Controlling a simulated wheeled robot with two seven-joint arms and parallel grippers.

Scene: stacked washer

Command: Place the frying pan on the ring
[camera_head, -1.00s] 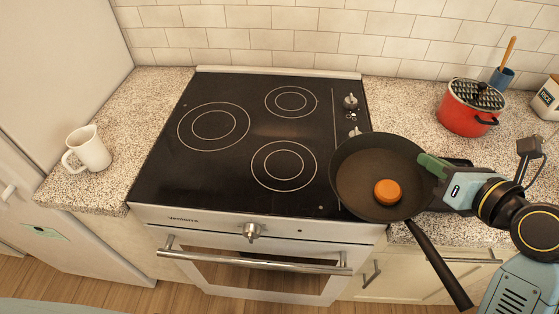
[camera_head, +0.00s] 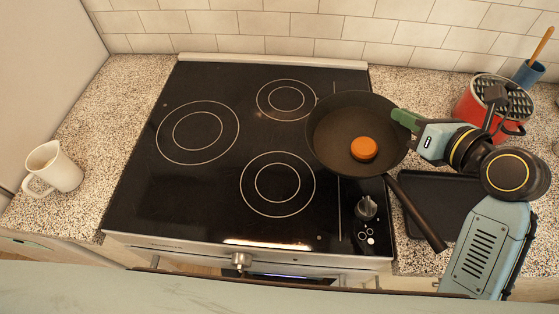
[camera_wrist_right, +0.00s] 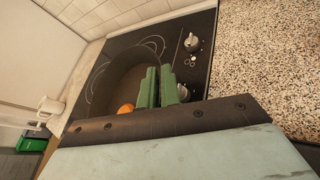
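The dark frying pan (camera_head: 335,140) is held over the right side of the black cooktop, with an orange round item (camera_head: 364,148) lying in it. Its handle points toward the lower right. My right gripper (camera_head: 402,118) is shut on the pan's right rim. In the right wrist view its green fingers (camera_wrist_right: 158,87) are close together at the pan (camera_wrist_right: 118,80). The cooktop has several white rings: a front one (camera_head: 278,211), a large left one (camera_head: 165,145) and a back one (camera_head: 262,103). The pan is beside the front and back rings. My left gripper is not in view.
A red pot (camera_head: 467,103) and a blue utensil cup (camera_head: 528,73) stand on the right counter. A dark tray (camera_head: 425,185) lies beneath my right arm. A white mug (camera_head: 60,172) stands on the left counter. Cooktop knobs (camera_head: 366,208) are near the pan.

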